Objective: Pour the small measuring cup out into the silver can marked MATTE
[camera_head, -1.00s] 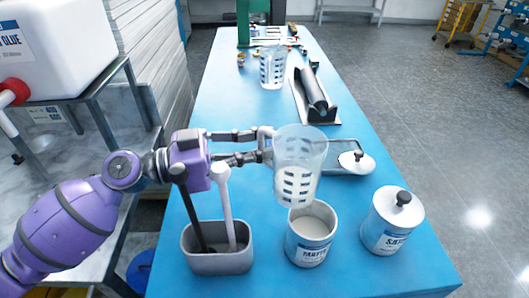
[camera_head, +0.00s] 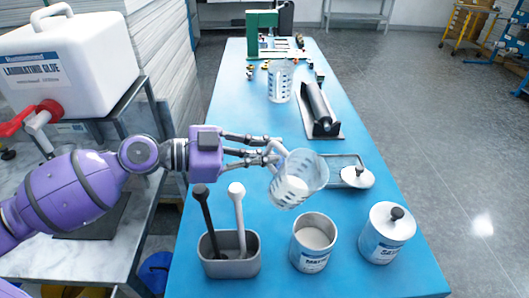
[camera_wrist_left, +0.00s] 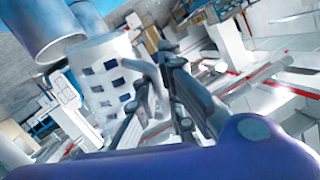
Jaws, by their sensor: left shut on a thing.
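My left gripper (camera_head: 272,156) is shut on the handle of a clear measuring cup (camera_head: 312,183) with dark markings. The cup is tilted, its mouth leaning to the right, and something whitish shows inside. In the head view it appears just above and behind the open silver can marked MATTE (camera_head: 309,262); no stream between them is visible. The can stands upright, with pale grey content inside. In the left wrist view the cup (camera_wrist_left: 104,85) is beside the fingers. My right gripper is not in view.
A lidded silver can (camera_head: 384,238) stands right of the MATTE can. A grey bin (camera_head: 230,266) with two upright tools is on the left. A tray (camera_head: 342,163) with a loose lid (camera_head: 357,177), a roller (camera_head: 318,105) and another clear measuring cup (camera_head: 280,85) are farther back.

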